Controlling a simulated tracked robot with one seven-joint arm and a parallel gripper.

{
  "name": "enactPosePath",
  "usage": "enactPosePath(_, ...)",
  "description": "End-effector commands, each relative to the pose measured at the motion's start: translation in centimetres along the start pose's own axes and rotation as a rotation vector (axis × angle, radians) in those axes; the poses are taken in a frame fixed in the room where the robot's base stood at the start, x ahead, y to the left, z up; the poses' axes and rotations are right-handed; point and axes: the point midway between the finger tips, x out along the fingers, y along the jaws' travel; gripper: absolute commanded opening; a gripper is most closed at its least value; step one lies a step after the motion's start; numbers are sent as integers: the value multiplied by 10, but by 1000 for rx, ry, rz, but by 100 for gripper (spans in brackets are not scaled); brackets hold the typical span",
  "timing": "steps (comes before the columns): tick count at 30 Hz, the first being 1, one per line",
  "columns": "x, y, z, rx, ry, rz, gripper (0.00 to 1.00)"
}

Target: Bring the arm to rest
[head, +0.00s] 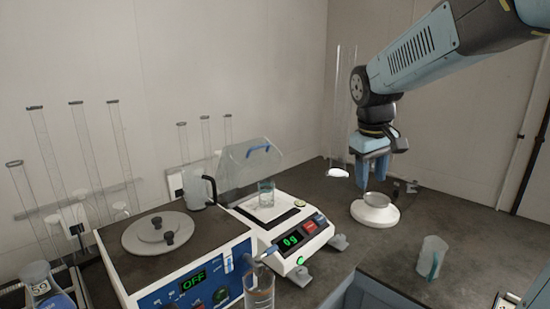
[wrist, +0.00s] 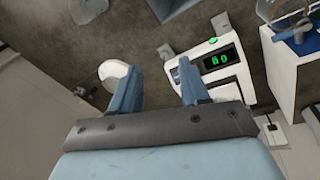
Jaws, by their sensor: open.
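My gripper (head: 375,170) points down over the dark bench, above and close to a round white stand with a shallow bowl (head: 376,208). In the wrist view, my gripper (wrist: 157,82) has its two blue fingers spread apart with nothing between them. The white stand also shows there (wrist: 114,74), left of the fingers and partly hidden by one of them. The head view does not show clearly whether the fingers are clear of the stand.
A balance (head: 285,225) reading 0 g holds a glass beaker (head: 266,193) under a raised clear lid. Left of it is a control box (head: 185,280) reading OFF. A tall clear tube (head: 344,110) stands behind my gripper. A cup (head: 432,257) stands front right.

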Motion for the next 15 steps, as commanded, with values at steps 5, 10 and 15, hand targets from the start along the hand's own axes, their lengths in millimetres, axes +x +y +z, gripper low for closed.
enactPosePath(5,-16,-8,41,94,84,-3,45)
enactPosePath(10,-25,-17,78,185,163,-14,45)
enactPosePath(15,-28,-28,112,271,241,-30,45)
